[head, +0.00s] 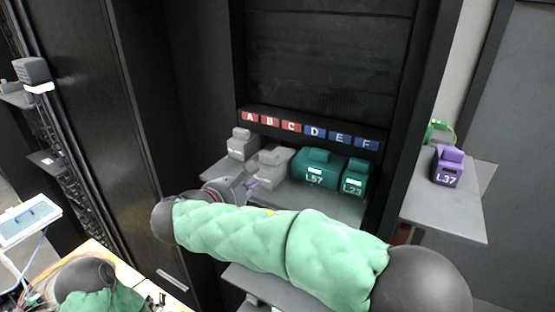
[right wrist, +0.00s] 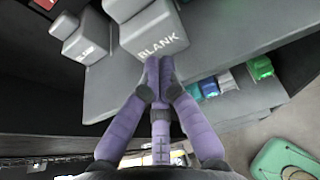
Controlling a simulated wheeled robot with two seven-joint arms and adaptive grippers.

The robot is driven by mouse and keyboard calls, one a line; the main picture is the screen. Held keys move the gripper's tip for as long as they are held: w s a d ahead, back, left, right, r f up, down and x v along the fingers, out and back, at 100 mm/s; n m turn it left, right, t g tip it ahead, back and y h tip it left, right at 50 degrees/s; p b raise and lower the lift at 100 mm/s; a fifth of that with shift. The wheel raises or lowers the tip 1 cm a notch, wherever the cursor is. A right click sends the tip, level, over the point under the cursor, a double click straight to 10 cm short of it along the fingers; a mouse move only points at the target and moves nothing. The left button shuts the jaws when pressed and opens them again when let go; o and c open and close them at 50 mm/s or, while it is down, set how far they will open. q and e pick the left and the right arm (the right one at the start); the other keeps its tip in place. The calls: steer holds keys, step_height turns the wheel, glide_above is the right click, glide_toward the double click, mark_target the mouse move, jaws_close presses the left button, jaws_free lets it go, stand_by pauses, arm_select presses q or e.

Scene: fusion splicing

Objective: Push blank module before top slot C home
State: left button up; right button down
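The grey blank module (head: 273,158) sits on the rack shelf below the B and C labels. In the right wrist view its front face, marked BLANK (right wrist: 162,46), is right at my fingertips. My right gripper (right wrist: 158,68) has its purple fingers together, with nothing seen between them. Its tips are at the lower part of the module's face; I cannot tell if they press on it. In the head view the right gripper (head: 252,184) is in front of the module, partly hidden by my arm. The red C label (head: 291,126) is on the strip above. My left gripper is out of view.
Another grey module (head: 241,144) stands to the left. Teal modules L57 (head: 316,168) and L23 (head: 355,179) stand close on the right. A purple module L37 (head: 447,168) rests on a side shelf (head: 455,214). A lower shelf lies under my right arm.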

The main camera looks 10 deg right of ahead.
mark_target(272, 166)
steer(key=shift+w+d+p, duration=0.45)
steer(key=shift+w+d, duration=0.5)
steer(key=shift+w, duration=0.4)
steer(key=shift+w+d+p, duration=0.45)
steer(key=shift+w+d, duration=0.55)
steer(key=shift+w, duration=0.3)
steer(key=shift+w+d+p, duration=0.45)
steer(key=shift+w+d, duration=0.5)
steer(key=shift+w, duration=0.4)
steer(key=shift+s+a, duration=0.8)
steer(key=shift+s, duration=0.3)
steer(key=shift+s+a, duration=0.85)
steer(key=shift+s, duration=0.25)
steer(key=shift+s+a, duration=0.8)
steer(key=shift+s, duration=0.3)
